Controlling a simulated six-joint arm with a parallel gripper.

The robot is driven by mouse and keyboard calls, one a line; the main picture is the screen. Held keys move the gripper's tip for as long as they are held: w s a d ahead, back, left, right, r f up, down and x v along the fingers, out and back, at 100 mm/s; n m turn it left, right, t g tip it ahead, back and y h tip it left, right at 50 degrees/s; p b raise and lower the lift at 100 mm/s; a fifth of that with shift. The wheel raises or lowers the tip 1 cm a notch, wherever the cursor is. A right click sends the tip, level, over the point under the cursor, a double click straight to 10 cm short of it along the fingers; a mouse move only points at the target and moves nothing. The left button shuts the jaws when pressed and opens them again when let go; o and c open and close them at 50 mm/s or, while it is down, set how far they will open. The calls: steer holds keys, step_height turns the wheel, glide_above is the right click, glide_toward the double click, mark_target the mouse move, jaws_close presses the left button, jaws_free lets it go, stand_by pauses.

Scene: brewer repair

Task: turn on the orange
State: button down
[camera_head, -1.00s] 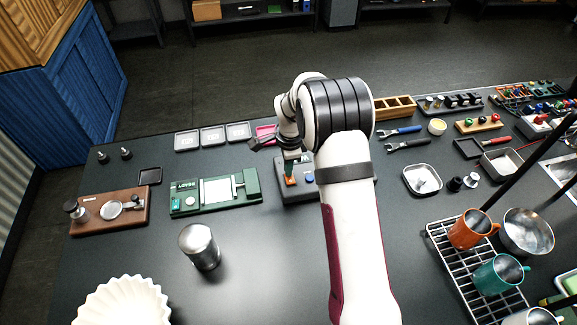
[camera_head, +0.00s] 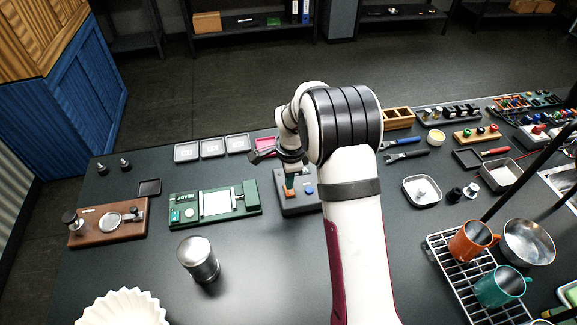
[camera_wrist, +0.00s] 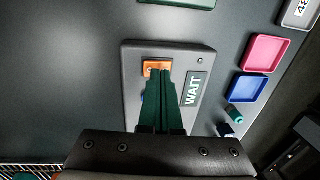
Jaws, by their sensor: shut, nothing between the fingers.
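The orange switch (camera_wrist: 150,66) is set in the face of a dark grey box (camera_wrist: 134,56) that carries a "WAIT" label (camera_wrist: 194,89). In the head view the box (camera_head: 296,207) lies on the black bench, with the orange part (camera_head: 289,192) beside a blue round button (camera_head: 309,190). My gripper (camera_wrist: 164,75) has green fingers closed together, with nothing between them. The fingertips are over the lower right part of the orange switch and hide some of it. I cannot tell whether they touch it. The fingers partly hide the blue button (camera_wrist: 143,99) too.
A green device marked "READY" (camera_head: 185,199) lies left of the box. Pink (camera_wrist: 266,52) and blue (camera_wrist: 248,88) trays lie close by in the wrist view. A metal canister (camera_head: 198,258) stands at the front left. The bench between canister and arm is clear.

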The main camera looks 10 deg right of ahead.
step_height(320, 180, up, 13)
steer(key=w, duration=0.1)
steer(key=shift+w, duration=0.3)
steer(key=shift+f, duration=0.1)
